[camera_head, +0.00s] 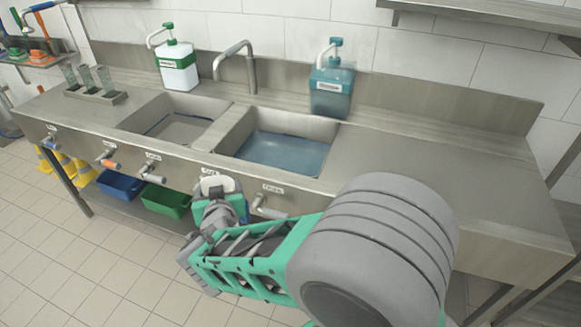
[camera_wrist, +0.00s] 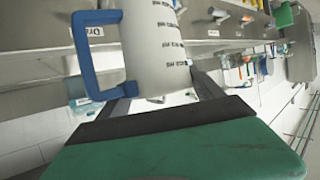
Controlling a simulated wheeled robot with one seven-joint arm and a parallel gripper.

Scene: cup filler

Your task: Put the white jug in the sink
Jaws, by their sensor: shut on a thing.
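The white jug (camera_wrist: 152,45) has a blue handle on its left side and dark printed marks, and fills the top middle of the wrist view. My gripper (camera_wrist: 163,90) has its two grey fingers around the jug's lower part and is shut on it. In the head view only a little of the jug's white top (camera_head: 216,184) shows above my gripper (camera_head: 217,200), in front of the counter's front edge. The sink has a right basin (camera_head: 318,130) with blue liquid and a left basin (camera_head: 206,108). The jug is outside both basins.
A grey tap (camera_head: 251,72) stands behind the basins. A white-and-green pump bottle (camera_head: 178,68) and a teal pump bottle (camera_head: 331,88) stand at the back. Glasses in a rack (camera_head: 95,93) are at left. Labelled valves (camera_head: 150,170) line the front. The counter's right side is clear.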

